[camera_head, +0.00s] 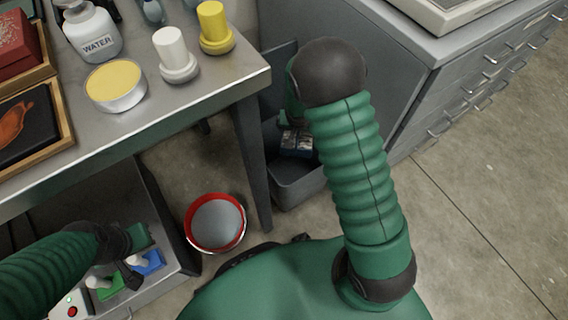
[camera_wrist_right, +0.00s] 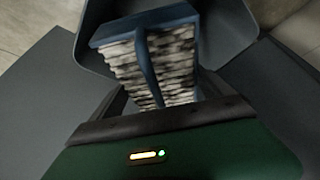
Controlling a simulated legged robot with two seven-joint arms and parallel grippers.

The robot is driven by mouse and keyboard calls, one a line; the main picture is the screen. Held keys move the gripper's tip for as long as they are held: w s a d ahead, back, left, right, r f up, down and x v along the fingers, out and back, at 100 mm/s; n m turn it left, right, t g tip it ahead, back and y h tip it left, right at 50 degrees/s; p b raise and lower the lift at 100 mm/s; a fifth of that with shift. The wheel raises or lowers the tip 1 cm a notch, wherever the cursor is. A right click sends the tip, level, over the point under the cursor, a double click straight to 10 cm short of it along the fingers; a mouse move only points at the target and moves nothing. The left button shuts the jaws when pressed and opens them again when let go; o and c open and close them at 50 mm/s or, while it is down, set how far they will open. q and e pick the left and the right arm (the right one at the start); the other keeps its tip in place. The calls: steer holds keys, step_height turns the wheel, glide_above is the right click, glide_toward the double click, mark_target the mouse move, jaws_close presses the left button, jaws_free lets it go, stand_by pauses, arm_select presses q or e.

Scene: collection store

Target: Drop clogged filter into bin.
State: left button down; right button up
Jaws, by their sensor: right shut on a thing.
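The clogged filter (camera_wrist_right: 152,58), a dirty grey-white pleated block with a blue frame and strap, is at the tip of my right gripper (camera_wrist_right: 165,108). The gripper is shut on it. In the head view the filter (camera_head: 298,143) shows partly beside my right arm, over the grey bin (camera_head: 296,186). The dark bin wall (camera_wrist_right: 222,35) surrounds the filter's far end in the wrist view. I cannot tell how deep it sits or whether it touches the bin. My left gripper (camera_head: 138,262) is low at the left, by a lower shelf; its jaws are unclear.
A metal table (camera_head: 205,92) holds a WATER bottle (camera_head: 92,32), a yellow-filled tin (camera_head: 114,85) and white and yellow stoppered items. A red bucket (camera_head: 215,223) stands on the floor left of the bin. Grey drawer cabinets (camera_head: 470,75) stand at right.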

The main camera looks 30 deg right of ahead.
steer(key=f, duration=0.1)
steer(key=f+b, duration=0.2)
steer(key=shift+d+f, duration=0.25)
steer(key=shift+f, duration=0.05)
steer(key=shift+a+f+b, duration=0.35)
steer(key=shift+f+b, duration=0.45)
steer(key=shift+b, duration=0.4)
steer(key=shift+a, duration=0.1)
steer(key=shift+r, duration=0.1)
steer(key=o, duration=1.3)
steer(key=shift+d, duration=0.2)
steer(key=shift+c, duration=0.2)
steer(key=shift+s+a+r, duration=0.1)
steer(key=shift+a+r, duration=0.05)
steer(key=shift+r, duration=0.05)
steer(key=p+v, duration=0.9)
steer(key=v, duration=0.6)
steer(key=shift+r, duration=0.45)
steer(key=shift+s+r, duration=0.15)
steer(key=shift+r, duration=0.05)
